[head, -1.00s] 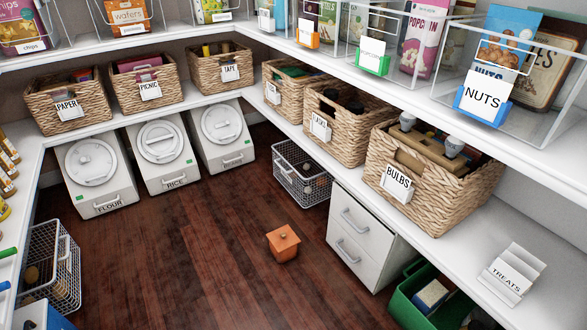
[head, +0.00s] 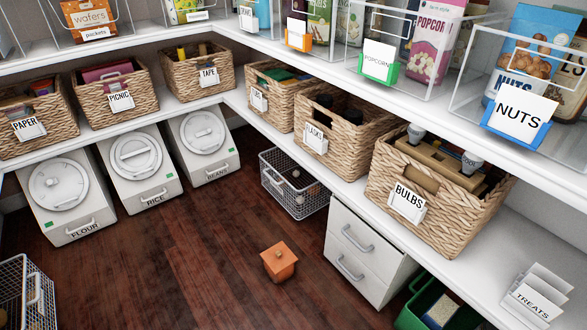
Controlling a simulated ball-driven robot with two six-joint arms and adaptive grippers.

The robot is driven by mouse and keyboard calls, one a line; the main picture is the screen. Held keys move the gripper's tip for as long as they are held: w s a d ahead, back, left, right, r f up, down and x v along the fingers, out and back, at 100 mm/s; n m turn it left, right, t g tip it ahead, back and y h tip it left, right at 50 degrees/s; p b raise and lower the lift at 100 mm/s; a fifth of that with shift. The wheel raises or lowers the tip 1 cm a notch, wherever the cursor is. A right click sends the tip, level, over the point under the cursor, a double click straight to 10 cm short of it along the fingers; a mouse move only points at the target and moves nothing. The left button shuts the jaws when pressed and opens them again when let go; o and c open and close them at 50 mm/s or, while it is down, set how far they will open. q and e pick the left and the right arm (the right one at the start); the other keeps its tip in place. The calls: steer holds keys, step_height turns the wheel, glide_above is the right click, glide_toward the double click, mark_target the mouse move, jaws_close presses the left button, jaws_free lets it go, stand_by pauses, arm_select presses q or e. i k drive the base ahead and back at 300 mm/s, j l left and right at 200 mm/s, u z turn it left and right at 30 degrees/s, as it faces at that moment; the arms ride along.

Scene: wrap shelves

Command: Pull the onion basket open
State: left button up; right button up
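Two wire baskets show in the head view, and I cannot read a label on either, so I cannot tell which is the onion basket. One grey wire basket (head: 295,191) sits low under the right-hand shelf, left of the white drawer unit; it holds a few small, brownish, roundish items. Another wire basket (head: 40,291) with a pale front handle is at the lower left, cut off by the picture edge; its contents are hard to make out. Neither gripper is in view.
A green bin (head: 412,310) is at the lower right. White bins (head: 140,168) line the back left. Otherwise the middle floor is clear.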

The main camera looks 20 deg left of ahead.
mark_target(295, 178)
steer(key=i+j+z, duration=0.1)
steer(key=j, duration=0.3)
steer(key=i+j, duration=0.2)
steer(key=j, duration=0.15)
steer(key=i+j+z, duration=0.15)
steer(key=j, duration=0.25)
steer(key=i+j+z, duration=0.1)
steer(key=j, duration=0.3)
steer(key=i+j+z, duration=0.1)
steer(key=j, duration=0.3)
steer(key=i+j, duration=0.1)
steer(key=j, duration=0.3)
steer(key=z, duration=0.05)
